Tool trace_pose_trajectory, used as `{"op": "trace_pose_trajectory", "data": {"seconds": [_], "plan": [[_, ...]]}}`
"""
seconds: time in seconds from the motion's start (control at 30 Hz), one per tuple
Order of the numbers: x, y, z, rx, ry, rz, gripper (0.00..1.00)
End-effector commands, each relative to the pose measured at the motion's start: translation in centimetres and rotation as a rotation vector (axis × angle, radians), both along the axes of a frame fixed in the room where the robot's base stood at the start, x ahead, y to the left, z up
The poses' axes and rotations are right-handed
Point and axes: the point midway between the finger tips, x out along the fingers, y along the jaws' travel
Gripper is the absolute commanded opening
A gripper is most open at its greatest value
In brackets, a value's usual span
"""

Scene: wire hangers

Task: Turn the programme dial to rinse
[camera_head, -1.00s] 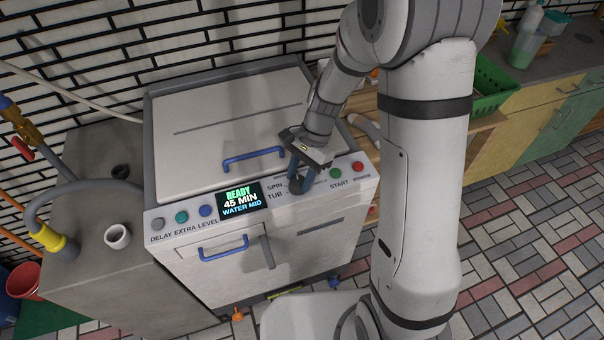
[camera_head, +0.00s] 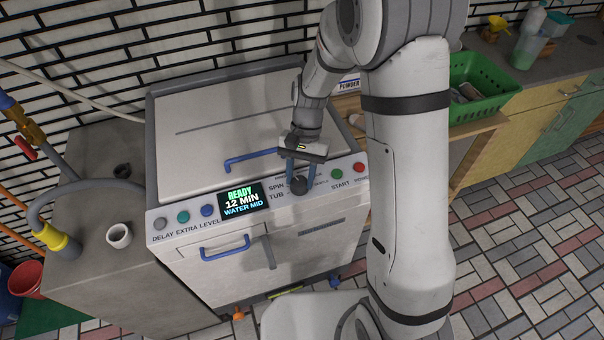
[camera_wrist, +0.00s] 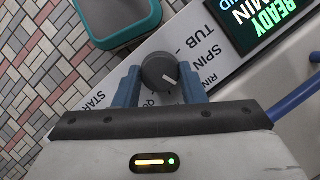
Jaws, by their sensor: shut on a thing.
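The programme dial (camera_head: 298,186) is a dark grey round knob on the washing machine's sloped front panel. In the wrist view the dial (camera_wrist: 160,72) shows a white pointer mark on its face, and labels SPIN and TUB stand beside it. My gripper (camera_head: 300,180) is shut on the dial, with a blue finger on either side of it; the gripper also shows in the wrist view (camera_wrist: 160,86). The labels nearest my gripper are partly covered, so I cannot tell which one the mark points to. The display (camera_head: 241,201) reads READY, 12 MIN, WATER MID.
Green START (camera_head: 337,173) and red (camera_head: 359,168) buttons sit right of the dial. Delay, extra and level buttons (camera_head: 183,217) sit left of the display. A green basket (camera_head: 490,104) stands on the counter at right.

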Motion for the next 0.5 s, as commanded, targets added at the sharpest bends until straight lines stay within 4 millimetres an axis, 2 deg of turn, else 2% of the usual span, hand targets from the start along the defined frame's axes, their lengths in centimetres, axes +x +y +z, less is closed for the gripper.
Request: {"op": "trace_pose_trajectory", "data": {"seconds": [0.33, 0.37, 0.5], "plan": [[0.00, 0.08, 0.03, 0.001, 0.000, 0.002, 0.14], [0.00, 0.08, 0.03, 0.001, 0.000, 0.002, 0.39], [0.00, 0.06, 0.02, 0.001, 0.000, 0.002, 0.51]]}}
